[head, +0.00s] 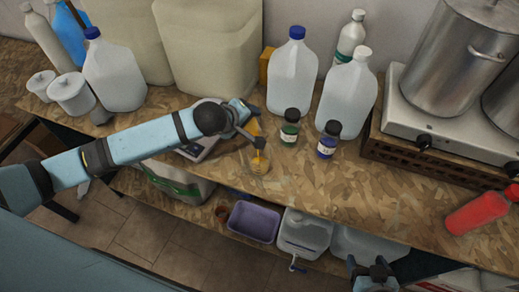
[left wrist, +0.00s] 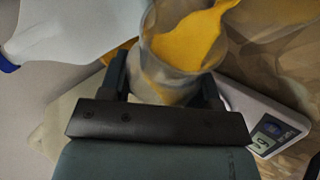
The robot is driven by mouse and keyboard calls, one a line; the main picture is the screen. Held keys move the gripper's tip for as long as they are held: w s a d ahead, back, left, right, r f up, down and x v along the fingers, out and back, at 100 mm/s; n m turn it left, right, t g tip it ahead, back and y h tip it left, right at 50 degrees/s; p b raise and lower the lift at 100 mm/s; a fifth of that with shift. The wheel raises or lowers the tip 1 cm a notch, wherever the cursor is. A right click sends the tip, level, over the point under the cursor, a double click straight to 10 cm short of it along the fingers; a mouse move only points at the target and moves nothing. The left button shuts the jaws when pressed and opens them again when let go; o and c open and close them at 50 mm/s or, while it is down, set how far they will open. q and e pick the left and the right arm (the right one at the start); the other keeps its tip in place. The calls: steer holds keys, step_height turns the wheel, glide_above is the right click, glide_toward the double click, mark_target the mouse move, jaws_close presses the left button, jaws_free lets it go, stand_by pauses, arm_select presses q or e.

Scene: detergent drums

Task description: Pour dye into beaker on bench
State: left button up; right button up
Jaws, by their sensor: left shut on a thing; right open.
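My left gripper (head: 243,117) is shut on a clear vessel of yellow dye (left wrist: 165,75), held tilted above the bench. In the left wrist view, my left gripper (left wrist: 165,95) has one finger on each side of the vessel, and yellow dye lies along its wall up to the rim. The arm hides part of the held vessel. My right gripper (head: 372,273) is open and empty at the bottom edge, in front of the bench.
A digital scale (head: 198,148) stands left of the beaker. A green-labelled bottle (head: 289,128) and blue-labelled bottle (head: 328,140) stand to its right, with large jugs (head: 292,78) behind. A hotplate (head: 440,112) with pots is at right, near a red bottle (head: 478,211). The front-middle bench is clear.

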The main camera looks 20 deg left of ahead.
arm_select(q)
steer(key=shift+s+d+r+t, duration=0.1)
steer(key=shift+r+t, duration=0.2)
stand_by(1.4)
steer(key=shift+f, duration=0.1)
steer(key=shift+w+a+f+n+g+h+b, duration=0.15)
steer(key=shift+w+a+f+g+h+b, duration=0.05)
steer(key=shift+f+g+b, duration=0.25)
steer(key=shift+w+a+f+n+g+h+b, duration=0.15)
steer(key=shift+f+g+h+b, duration=0.05)
steer(key=shift+f+g+b, duration=0.2)
steer(key=shift+w+a+f+g+h, duration=0.15)
steer(key=shift+w+f+g+h, duration=0.05)
steer(key=shift+g+h, duration=0.15)
steer(key=shift+s+n+p, duration=0.1)
steer(key=shift+n+p, duration=0.3)
steer(key=shift+p, duration=0.15)
steer(key=shift+f+g+h, duration=0.25)
steer(key=shift+g, duration=0.25)
steer(key=shift+f, duration=0.1)
